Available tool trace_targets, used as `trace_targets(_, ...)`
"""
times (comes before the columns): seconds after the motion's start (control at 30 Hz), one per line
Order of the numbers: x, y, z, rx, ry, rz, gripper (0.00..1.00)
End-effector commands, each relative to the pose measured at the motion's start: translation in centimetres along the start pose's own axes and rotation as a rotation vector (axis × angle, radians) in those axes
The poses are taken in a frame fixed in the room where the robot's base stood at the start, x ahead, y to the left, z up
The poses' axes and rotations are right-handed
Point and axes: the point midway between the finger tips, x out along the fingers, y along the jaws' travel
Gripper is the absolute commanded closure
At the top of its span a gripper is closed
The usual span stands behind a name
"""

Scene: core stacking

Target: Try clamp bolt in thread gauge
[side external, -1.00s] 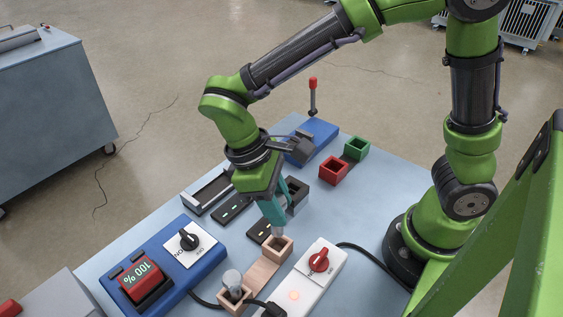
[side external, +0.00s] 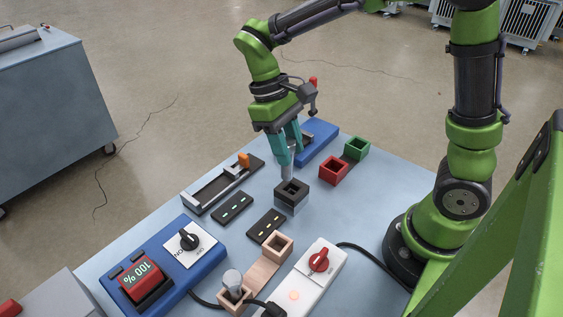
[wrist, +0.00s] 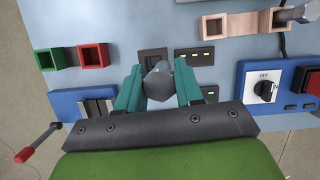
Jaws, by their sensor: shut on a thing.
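My gripper (side external: 287,160) is shut on a grey clamp bolt (side external: 287,173), which hangs roughly upright below the teal fingers. The dark square block with a hole, which looks like the thread gauge (side external: 292,200), stands right below the bolt. The bolt's tip is at or just above the hole's far edge; I cannot tell whether it touches. In the wrist view the bolt (wrist: 158,82) shows between the fingers and partly hides the dark block (wrist: 152,56). A second grey bolt (side external: 232,279) stands in the near socket of a wooden holder (side external: 262,273); its far socket looks empty.
A red cup (side external: 333,171) and green cup (side external: 357,149) stand right of the gauge. A blue fixture with a red-knobbed lever (side external: 318,136) is behind. A grey slide (side external: 215,187), dark pads (side external: 232,208), a blue dial box (side external: 165,262) and a white switch box (side external: 312,272) lie nearer.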

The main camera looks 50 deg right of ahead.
Motion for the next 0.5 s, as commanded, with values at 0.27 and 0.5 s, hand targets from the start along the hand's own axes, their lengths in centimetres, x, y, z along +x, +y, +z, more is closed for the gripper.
trace_targets(0.27, -1.2, 2.2, 0.2, 0.07, -0.018, -0.028, 1.0)
trace_targets(0.5, -1.2, 2.2, 0.2, 0.068, -0.018, -0.028, 1.0)
